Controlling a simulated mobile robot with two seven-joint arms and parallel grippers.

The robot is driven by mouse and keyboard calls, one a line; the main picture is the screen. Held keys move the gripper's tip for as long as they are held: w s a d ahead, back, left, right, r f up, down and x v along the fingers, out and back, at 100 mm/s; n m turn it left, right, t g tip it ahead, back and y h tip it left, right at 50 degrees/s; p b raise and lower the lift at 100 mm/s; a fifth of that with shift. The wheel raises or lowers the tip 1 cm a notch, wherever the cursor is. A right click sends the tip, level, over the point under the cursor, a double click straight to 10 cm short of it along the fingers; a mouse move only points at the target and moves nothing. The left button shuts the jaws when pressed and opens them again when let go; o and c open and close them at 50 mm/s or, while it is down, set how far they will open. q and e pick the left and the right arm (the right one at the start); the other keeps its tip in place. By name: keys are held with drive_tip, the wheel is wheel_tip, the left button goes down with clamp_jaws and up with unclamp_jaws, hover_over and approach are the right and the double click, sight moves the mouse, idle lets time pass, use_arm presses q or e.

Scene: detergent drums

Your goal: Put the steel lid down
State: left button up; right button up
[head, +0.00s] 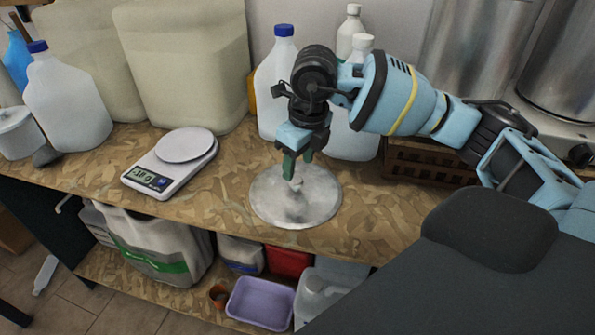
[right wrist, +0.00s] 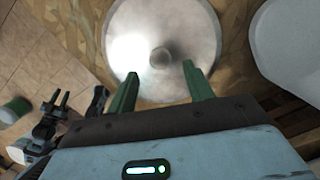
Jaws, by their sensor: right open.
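The round steel lid (head: 268,207) lies flat on the patterned worktop, near its front edge. Its small knob (head: 296,184) points up. My right gripper (head: 298,168) is above the lid, pointing down, with its green fingers apart. In the right wrist view, the lid (right wrist: 122,38) fills the upper middle, and its knob (right wrist: 161,57) shows between the open fingertips (right wrist: 160,70), with space on both sides. What seems to be my left gripper (right wrist: 57,104) is small at the left of the right wrist view; its jaw opening is unclear.
A kitchen scale (head: 178,163) stands left of the lid. White jugs (head: 275,88) and large pale containers (head: 185,60) stand behind. A steel drum (head: 475,50) is at the back right. A lilac tub (head: 262,302) sits on the shelf below. The worktop between scale and lid is clear.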

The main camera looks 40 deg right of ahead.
wheel_tip(320, 180, up, 8)
drive_tip(key=s, duration=0.1)
drive_tip(key=shift+d+f, duration=0.15)
drive_tip(key=shift+f, duration=0.05)
drive_tip(key=shift+s, duration=0.1)
idle(0.4)
